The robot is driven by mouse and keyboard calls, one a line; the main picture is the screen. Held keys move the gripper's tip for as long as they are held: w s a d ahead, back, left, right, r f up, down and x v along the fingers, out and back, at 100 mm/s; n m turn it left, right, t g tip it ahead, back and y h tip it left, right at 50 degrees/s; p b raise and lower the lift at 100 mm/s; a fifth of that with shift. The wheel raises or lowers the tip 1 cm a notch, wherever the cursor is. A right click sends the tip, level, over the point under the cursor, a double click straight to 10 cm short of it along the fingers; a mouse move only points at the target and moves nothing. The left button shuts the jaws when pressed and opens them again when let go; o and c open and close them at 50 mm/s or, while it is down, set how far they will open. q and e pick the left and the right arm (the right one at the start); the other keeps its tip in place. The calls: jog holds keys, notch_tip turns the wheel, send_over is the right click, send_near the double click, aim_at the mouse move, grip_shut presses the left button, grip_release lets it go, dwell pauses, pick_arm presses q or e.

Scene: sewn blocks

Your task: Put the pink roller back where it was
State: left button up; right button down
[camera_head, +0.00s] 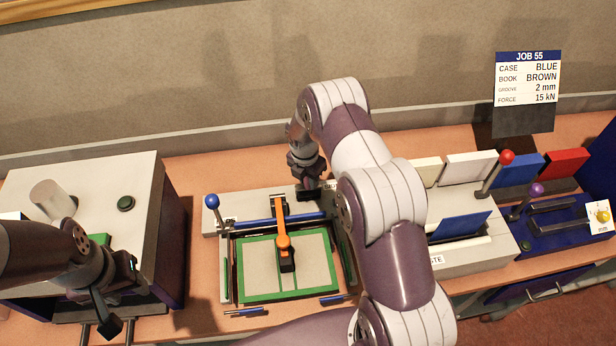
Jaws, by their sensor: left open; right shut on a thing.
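No pink roller can be made out in the head view. My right gripper (309,192) points down at the back of the pale bench unit, near a label partly hidden by my arm. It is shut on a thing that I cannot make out. An orange tool with black ends (283,240) stands over the green-bordered board (258,262), left of and nearer than my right gripper. My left gripper (118,290) is open and empty at the lower left, in front of the grey cabinet.
The grey cabinet (140,183) with a green button stands at left. At right are a slotted unit (480,258), red-knobbed and purple-knobbed levers, colored panels and a job sign (527,80). My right arm covers the middle.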

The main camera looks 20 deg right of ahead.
jog(key=shift+f, duration=0.4)
jog(key=shift+s, duration=0.1)
jog(key=shift+f, duration=0.15)
jog(key=c, duration=0.8)
grip_release()
jog(key=shift+c, duration=0.2)
